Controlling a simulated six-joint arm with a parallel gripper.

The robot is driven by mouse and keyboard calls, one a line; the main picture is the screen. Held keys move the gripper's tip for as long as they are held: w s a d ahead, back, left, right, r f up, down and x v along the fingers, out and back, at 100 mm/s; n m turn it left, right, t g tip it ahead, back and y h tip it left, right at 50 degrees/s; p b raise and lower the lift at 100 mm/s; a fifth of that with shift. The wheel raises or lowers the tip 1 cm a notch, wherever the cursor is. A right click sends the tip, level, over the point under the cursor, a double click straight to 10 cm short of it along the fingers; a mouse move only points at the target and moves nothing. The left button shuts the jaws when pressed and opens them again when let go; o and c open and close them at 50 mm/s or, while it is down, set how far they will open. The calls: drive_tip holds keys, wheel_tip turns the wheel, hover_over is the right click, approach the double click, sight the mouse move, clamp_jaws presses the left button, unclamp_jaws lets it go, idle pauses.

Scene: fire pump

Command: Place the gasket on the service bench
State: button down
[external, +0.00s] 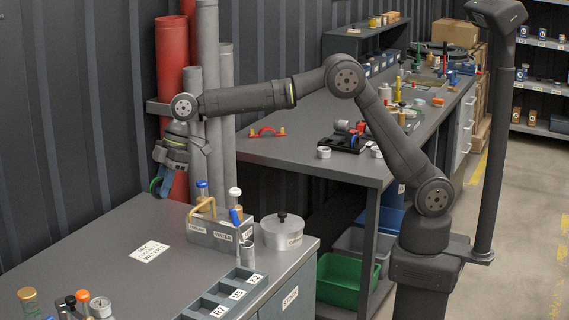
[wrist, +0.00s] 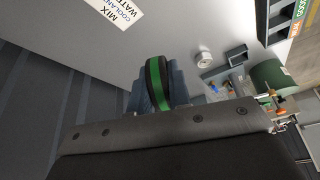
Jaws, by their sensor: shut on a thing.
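The gasket, a ring with a green band and dark edges, shows in the wrist view (wrist: 159,86) and in the external view (external: 155,187). My gripper (external: 163,178) is shut on it and points downward. In the wrist view the blue-grey fingers of my gripper (wrist: 158,95) stand on both sides of the ring. The gripper is at the far edge of the near grey bench (external: 115,235), near the wall. A second grey bench (external: 290,160) stands farther back. I cannot tell which bench is the service bench.
Red and grey pipes (external: 193,85) rise close beside my gripper. The near bench carries a labelled caddy (external: 212,232), a lidded pot (external: 283,232) and a slotted rack (external: 225,297). The bench middle around the label card (external: 149,251) is clear. The far bench holds a pump assembly (external: 346,137) and a red handle (external: 266,131).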

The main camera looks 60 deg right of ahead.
wheel_tip(320, 180, down, 8)
hover_over(148, 285)
drive_tip(key=d, duration=0.1)
drive_tip(key=f, duration=0.7)
drive_tip(key=shift+s+d+f, duration=0.1)
drive_tip(key=shift+s+d, duration=0.1)
drive_tip(key=shift+s, duration=0.2)
drive_tip(key=shift+f, duration=2.05)
drive_tip(key=shift+f, duration=0.15)
drive_tip(key=c, duration=1.3)
unclamp_jaws()
drive_tip(key=shift+c, duration=0.2)
drive_tip(key=shift+o, duration=0.5)
drive_tip(key=v, duration=1.2)
drive_tip(key=shift+r, duration=0.2)
